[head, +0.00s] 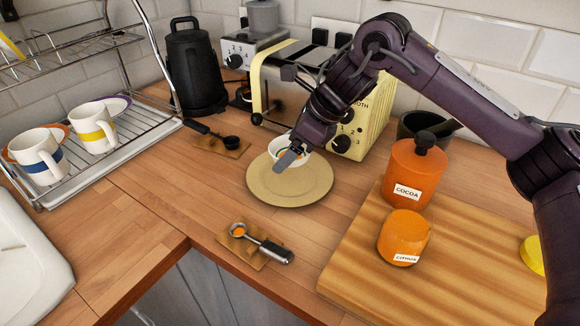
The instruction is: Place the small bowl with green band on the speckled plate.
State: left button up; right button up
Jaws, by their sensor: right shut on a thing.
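A small white bowl (278,143) with a green band shows at the far side of the speckled plate (291,192). My right gripper (287,159) reaches in from the right and is shut on the bowl's near rim. The bowl looks upright and is over the plate's back part. I cannot tell whether its base touches the plate, since the gripper hides part of it. The beige plate lies flat on the wooden counter. My left gripper is not in view.
A cream toaster (372,120) stands close behind the plate. An orange cocoa jar (412,172) and a citrus jar (403,236) stand on a cutting board (350,263) at right. A scoop (262,243) lies in front. A dish rack (150,130) with mugs is at left.

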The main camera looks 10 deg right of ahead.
aim_at(290, 177)
jog(key=shift+f, duration=2.4)
jog(key=o, duration=1)
jog(key=shift+c, duration=0.2)
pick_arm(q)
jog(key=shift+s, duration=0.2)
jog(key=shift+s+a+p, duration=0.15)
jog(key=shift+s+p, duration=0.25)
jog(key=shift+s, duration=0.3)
pick_arm(e)
jog(key=v, duration=1.2)
jog(key=shift+s, duration=0.1)
